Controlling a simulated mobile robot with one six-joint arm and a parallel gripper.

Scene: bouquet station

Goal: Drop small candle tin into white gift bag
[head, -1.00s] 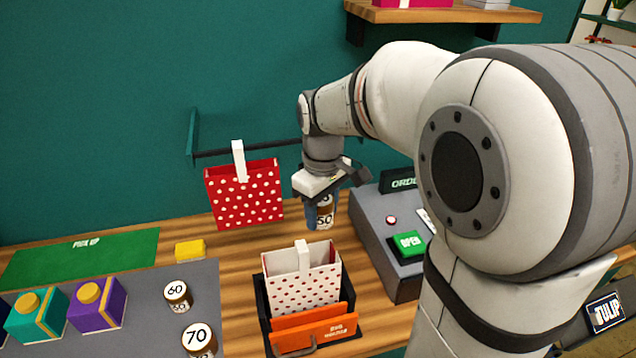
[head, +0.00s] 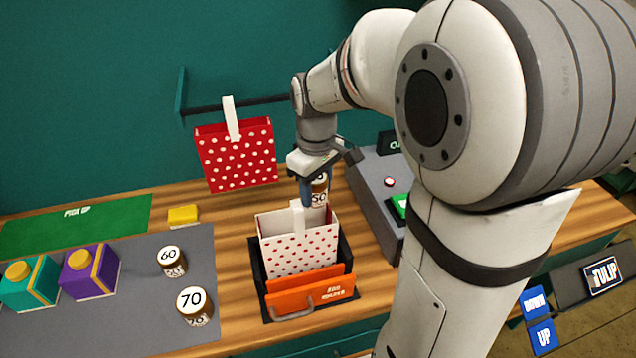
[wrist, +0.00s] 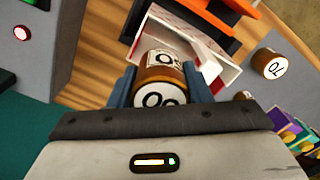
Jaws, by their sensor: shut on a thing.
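The small candle tin (head: 319,188), brown with a white label marked 50, is held in my gripper (head: 312,192). In the wrist view the tin (wrist: 160,75) sits between the two blue-grey fingers. The white gift bag with red dots (head: 299,250) stands upright in a black holder with an orange front. In the head view the tin is just above and behind the bag's right rear rim. In the wrist view the open bag (wrist: 205,68) lies just beyond the tin, which partly hides it.
Tins marked 60 (head: 172,262) and 70 (head: 195,306) stand on the grey mat (head: 140,330) at left. A red dotted bag (head: 237,156) hangs from a rail behind. A grey console (head: 375,196) stands close at right. The orange holder front (head: 310,290) is before the bag.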

